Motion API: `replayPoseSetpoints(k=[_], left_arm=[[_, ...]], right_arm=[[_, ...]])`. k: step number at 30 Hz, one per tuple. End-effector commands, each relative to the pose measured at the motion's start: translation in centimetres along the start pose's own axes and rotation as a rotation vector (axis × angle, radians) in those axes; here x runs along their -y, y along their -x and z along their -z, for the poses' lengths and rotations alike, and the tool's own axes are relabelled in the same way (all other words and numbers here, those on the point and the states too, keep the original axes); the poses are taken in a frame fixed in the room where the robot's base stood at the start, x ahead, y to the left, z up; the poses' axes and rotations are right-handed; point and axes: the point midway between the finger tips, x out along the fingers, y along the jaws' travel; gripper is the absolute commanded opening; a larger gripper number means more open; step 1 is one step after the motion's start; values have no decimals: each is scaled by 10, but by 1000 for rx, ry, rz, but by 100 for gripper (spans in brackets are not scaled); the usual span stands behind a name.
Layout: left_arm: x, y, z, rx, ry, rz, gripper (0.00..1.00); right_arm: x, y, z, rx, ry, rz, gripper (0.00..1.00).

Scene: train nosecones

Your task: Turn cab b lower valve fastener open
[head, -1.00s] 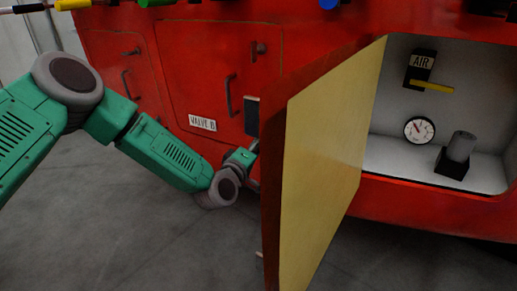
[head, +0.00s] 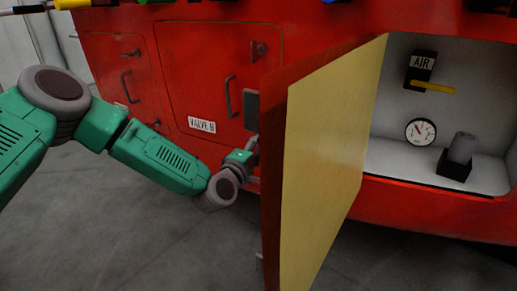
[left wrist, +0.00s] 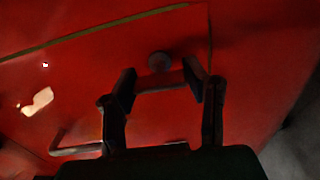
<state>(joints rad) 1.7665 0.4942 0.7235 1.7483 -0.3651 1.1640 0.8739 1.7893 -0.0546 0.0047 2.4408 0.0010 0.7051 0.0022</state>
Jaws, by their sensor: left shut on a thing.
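The Valve B door (head: 205,65) is a shut red panel with a handle (head: 230,97) and an upper fastener (head: 259,48) near its top right corner. My left gripper (left wrist: 162,75) is at the lower right part of this door. In the left wrist view its two dark fingers stand on either side of the lower fastener (left wrist: 160,62), a round grey knob with a reddish bar, and are shut on it. In the head view my left wrist covers that spot, and the open door hides part of the area. My right gripper is not in view.
A red door with a yellow inner face (head: 330,165) stands open just right of my left wrist. The grey floor (head: 120,240) is clear.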

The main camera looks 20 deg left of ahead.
Motion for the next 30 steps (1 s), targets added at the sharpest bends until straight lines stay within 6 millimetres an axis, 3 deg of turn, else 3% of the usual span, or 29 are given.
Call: replayPoseSetpoints(k=[5, 6, 7, 20, 30], left_arm=[[7, 2, 0, 1, 1, 14, 11], [7, 2, 0, 1, 1, 14, 54], [6, 2, 0, 0, 0, 14, 62], [2, 10, 1, -1, 0, 4, 62], [3, 78, 1, 1, 2, 7, 62]], right_arm=[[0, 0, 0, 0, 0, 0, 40], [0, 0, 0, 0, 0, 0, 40], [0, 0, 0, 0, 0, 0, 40], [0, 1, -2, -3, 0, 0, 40], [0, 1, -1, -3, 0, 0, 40]])
